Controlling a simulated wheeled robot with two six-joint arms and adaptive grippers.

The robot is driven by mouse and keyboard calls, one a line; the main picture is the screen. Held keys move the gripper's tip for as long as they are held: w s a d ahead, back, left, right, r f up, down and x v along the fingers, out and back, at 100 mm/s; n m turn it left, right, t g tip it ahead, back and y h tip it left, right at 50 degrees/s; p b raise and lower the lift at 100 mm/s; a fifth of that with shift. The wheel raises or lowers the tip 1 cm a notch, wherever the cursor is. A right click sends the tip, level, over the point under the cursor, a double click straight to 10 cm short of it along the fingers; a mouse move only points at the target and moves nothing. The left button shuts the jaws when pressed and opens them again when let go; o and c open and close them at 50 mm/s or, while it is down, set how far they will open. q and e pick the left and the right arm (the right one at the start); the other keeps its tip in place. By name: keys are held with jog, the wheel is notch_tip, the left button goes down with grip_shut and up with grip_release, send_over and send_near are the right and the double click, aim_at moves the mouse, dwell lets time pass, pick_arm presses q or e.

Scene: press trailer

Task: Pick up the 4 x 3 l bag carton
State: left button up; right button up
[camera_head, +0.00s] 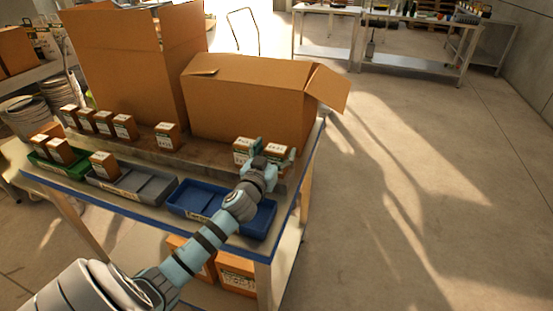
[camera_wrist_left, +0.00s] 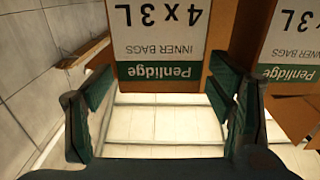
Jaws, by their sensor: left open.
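The 4 x 3 L bag carton (camera_head: 275,150) is the right one of two small brown cartons at the right end of the table's raised ledge. In the left wrist view its white label (camera_wrist_left: 160,30) with a green Penlidge band appears upside down. My left gripper (camera_head: 274,158) is open in front of this carton. In the wrist view the open fingers (camera_wrist_left: 160,100) lie to either side of the carton's near face; whether they touch it I cannot tell. My right gripper is not in view.
A similar carton (camera_head: 242,146) stands close on the left, also in the wrist view (camera_wrist_left: 290,45). Large open boxes (camera_head: 250,100) stand behind. Blue (camera_head: 190,198), grey (camera_head: 150,188) and green trays line the front edge. Several small cartons stand left. The floor at right is clear.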

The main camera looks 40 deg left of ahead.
pick_arm(q)
jog(key=shift+w+a, duration=0.15)
jog(key=shift+w, duration=0.4)
jog(key=c, duration=1.4)
